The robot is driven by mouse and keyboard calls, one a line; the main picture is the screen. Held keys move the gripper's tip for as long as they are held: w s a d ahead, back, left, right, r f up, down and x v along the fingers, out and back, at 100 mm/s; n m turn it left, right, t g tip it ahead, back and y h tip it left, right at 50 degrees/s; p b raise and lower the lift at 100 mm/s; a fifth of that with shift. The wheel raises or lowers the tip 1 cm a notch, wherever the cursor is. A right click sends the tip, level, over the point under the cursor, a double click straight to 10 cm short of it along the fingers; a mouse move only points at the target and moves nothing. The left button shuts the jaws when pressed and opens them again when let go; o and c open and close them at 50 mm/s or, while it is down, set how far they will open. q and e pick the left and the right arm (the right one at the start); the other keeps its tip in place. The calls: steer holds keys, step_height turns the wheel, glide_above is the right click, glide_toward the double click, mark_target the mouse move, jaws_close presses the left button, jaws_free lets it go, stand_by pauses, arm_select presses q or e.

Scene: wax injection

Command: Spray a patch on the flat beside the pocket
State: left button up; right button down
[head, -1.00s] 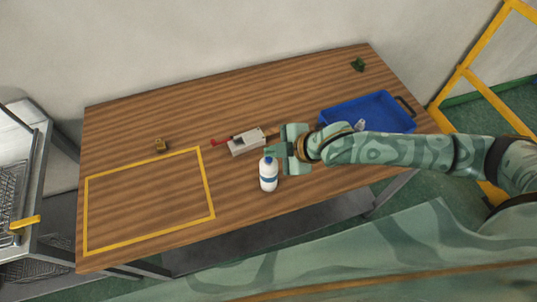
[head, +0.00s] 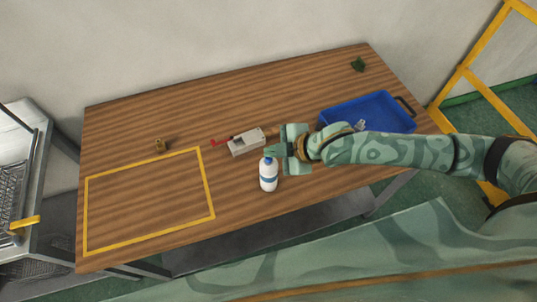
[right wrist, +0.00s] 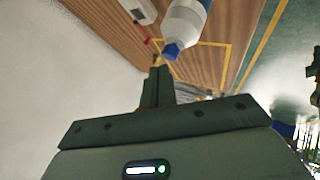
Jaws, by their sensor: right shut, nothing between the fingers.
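A white bottle with a blue cap and blue band (head: 268,181) stands upright on the wooden table. It also shows at the top of the right wrist view (right wrist: 187,24), with its blue tip close to my fingers. A light grey block with a hollow in its top (head: 247,143) lies just behind the bottle, with a red-handled part (head: 221,141) at its left end. My right gripper (head: 272,150) is shut and empty between the block and the bottle top; whether it touches the cap I cannot tell. Its fingers are pressed together in the right wrist view (right wrist: 160,72). My left gripper is out of view.
A blue tray (head: 386,106) with a small clear item inside stands at the right. A small brass piece (head: 160,145) sits behind the yellow outlined area (head: 210,190), which is empty. A small green object (head: 358,65) lies at the back right. The table's back left is clear.

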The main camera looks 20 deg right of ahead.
stand_by(0.4)
steer(key=shift+f, duration=0.5)
stand_by(0.4)
steer(key=shift+r+p, duration=0.6)
steer(key=shift+p, duration=0.5)
steer(key=shift+f, duration=0.1)
step_height(320, 180, up, 6)
steer(key=p, duration=0.7)
steer(key=shift+p, duration=0.35)
